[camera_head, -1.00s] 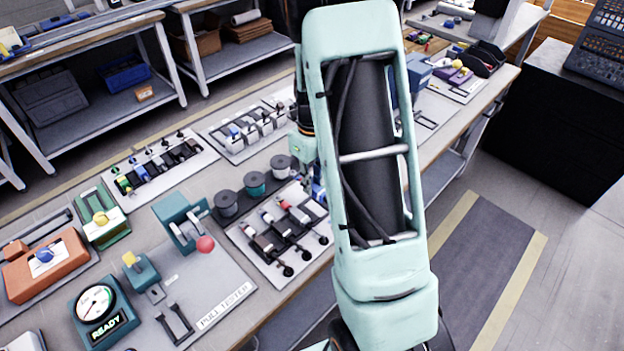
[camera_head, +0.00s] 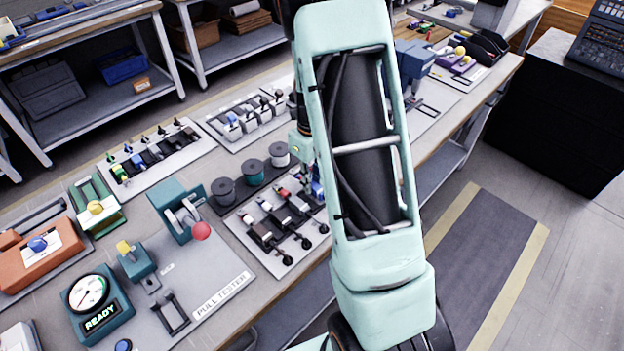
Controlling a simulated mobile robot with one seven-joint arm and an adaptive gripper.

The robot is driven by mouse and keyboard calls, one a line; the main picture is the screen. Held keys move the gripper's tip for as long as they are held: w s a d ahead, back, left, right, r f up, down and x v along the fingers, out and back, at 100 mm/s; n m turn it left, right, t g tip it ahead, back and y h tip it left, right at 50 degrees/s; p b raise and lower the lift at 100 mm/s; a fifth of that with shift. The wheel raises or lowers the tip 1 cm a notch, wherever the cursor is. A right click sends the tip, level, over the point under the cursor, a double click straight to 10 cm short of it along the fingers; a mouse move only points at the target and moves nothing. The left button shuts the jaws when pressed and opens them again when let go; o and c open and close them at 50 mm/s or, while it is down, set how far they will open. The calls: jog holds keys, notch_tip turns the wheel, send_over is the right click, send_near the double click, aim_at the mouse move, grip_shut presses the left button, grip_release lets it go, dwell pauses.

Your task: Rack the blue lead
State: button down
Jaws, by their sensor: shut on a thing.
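My gripper (camera_head: 309,168) is mostly hidden behind my own pale green arm, with only a narrow part showing at the arm's left edge, low over the near rack. It is shut. A small blue piece (camera_head: 317,190), which looks like part of the blue lead, shows just below it; its ends and the jaws' hold on it are hidden. The near rack (camera_head: 287,262) is a white plate with dark holders. Leads with white and red parts lie in it. Its right end is covered by my arm, so I cannot tell whether the blue piece touches it.
Dark, teal and grey spools (camera_head: 252,178) stand just behind the near rack. A pull tester (camera_head: 182,215) with a red knob is to the left. Two more white racks lie farther back, one with blue and green pieces (camera_head: 150,160) and one with grey holders (camera_head: 250,118).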

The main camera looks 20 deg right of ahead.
jog(key=shift+f+b, duration=0.3)
jog(key=shift+f, duration=0.3)
dwell(0.3)
jog(key=c, duration=1.7)
grip_release()
jog(key=shift+c, duration=0.2)
notch_tip(320, 180, up, 12)
